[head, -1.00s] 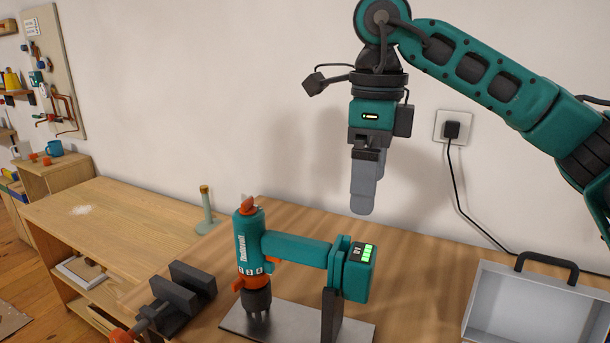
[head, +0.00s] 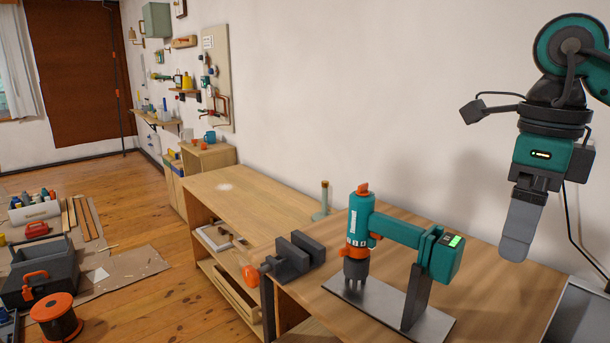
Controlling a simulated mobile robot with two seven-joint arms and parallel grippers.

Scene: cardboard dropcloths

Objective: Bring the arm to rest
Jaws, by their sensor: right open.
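My right gripper (head: 517,240) hangs pointing down in the upper right of the head view, above the workbench and to the right of the drill. It is open and nothing shows between its fingers, which overlap from this side. It is apart from everything below it. The teal and orange drill (head: 359,222) stands upright with its chuck down over a metal plate (head: 385,306), its handle end by a dark upright post. My left gripper is not in view.
A dark vise (head: 293,258) sits on the workbench (head: 500,293) left of the drill. A grey tray (head: 580,318) is cut off at the lower right. A green bottle (head: 324,200) stands behind. Toolboxes and an orange spool (head: 57,318) lie on the floor at left.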

